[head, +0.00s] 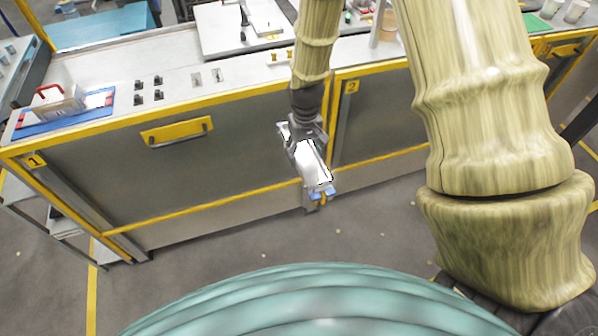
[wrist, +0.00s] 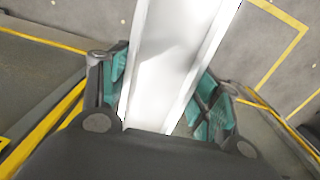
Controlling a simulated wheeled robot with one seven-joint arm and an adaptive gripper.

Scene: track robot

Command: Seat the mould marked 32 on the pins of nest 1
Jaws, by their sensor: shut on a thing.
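My gripper (head: 305,138) hangs in front of the bench, near the post between the sections marked 1 and 2. It is shut on a long silvery block (head: 314,165), which I take to be the mould; no 32 is readable on it. The block slants down to the right, below the bench top's edge, with a small blue part at its lower end. In the wrist view, the block (wrist: 178,60) runs between the teal finger pads of my gripper (wrist: 165,90). Pins and a nest label cannot be made out; a plate marked 1 (head: 34,161) is on the bench's left corner.
The bench top (head: 225,98) carries several small dark blocks (head: 148,90) and two grey plates (head: 206,77). A blue tray (head: 58,121) with a red-handled pale object (head: 60,103) stands at the left end. The floor before the bench is clear.

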